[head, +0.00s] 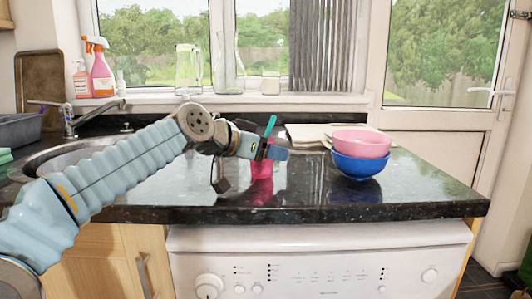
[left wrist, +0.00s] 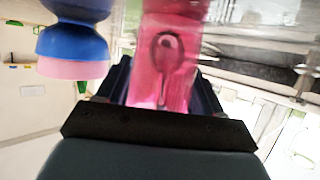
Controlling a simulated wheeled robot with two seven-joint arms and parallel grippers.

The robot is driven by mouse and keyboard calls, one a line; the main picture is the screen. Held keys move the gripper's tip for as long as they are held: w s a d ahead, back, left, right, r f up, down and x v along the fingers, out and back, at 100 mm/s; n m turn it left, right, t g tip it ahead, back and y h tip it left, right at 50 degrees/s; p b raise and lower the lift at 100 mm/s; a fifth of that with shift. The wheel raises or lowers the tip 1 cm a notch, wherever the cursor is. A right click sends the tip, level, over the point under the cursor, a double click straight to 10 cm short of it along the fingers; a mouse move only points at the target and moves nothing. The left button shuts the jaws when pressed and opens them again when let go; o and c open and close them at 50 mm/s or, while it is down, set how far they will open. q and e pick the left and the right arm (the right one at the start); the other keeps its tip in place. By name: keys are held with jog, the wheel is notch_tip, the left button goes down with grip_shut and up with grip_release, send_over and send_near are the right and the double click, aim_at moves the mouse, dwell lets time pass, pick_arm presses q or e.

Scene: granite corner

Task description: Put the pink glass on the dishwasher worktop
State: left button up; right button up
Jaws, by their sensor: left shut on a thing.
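The pink glass (head: 261,169) is upright over the dark granite worktop (head: 225,207), above the white dishwasher. I cannot tell whether its base touches the worktop. A teal handle (head: 270,125) sticks up at the glass. My left gripper (head: 268,152) is shut around the glass and hides its upper part. In the left wrist view the glass (left wrist: 168,45) sits between the fingers of my left gripper (left wrist: 162,88). My right gripper is not in view.
A pink bowl (head: 361,143) is stacked on a blue bowl (head: 358,165) to the right of the glass. Pale boards (head: 310,134) lie behind. The sink (head: 60,160) is at the left. The front right of the worktop (head: 430,205) is clear.

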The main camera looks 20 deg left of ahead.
pick_arm(q)
jog(key=o, duration=0.7)
jog(key=shift+f, duration=0.1)
jog(key=shift+c, duration=0.2)
jog(key=o, duration=0.4)
jog(key=shift+o, duration=0.2)
jog(key=shift+r, duration=0.3)
jog(key=b+v, duration=0.1)
jog(key=v, duration=1.1)
jog(key=shift+f, duration=0.1)
